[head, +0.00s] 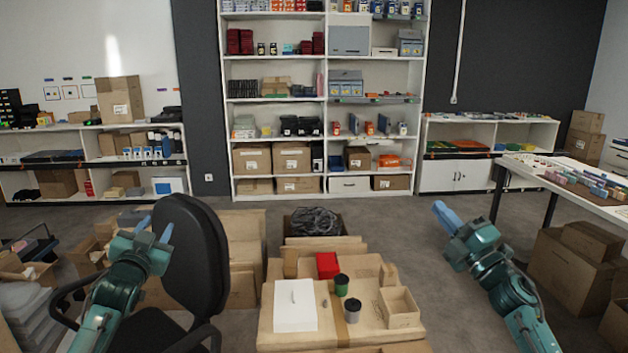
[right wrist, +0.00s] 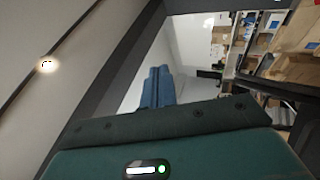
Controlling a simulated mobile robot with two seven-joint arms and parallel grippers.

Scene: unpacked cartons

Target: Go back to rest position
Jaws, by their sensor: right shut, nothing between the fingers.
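My left gripper (head: 154,229) is raised at the left, in front of the black office chair. Its two blue fingers stand apart with nothing seen between them. My right gripper (head: 445,216) is raised over open floor at the right, clear of the cartons. Its blue fingers are together and hold nothing. In the right wrist view the right gripper (right wrist: 158,87) also shows its fingers closed, pointing toward the wall and shelves.
Cartons (head: 375,334) at front centre bear a white box (head: 295,305), a red box (head: 327,265), a green cup (head: 341,285) and a grey cup (head: 352,310). The chair (head: 195,250) stands close by my left arm. A table (head: 570,185) is at right.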

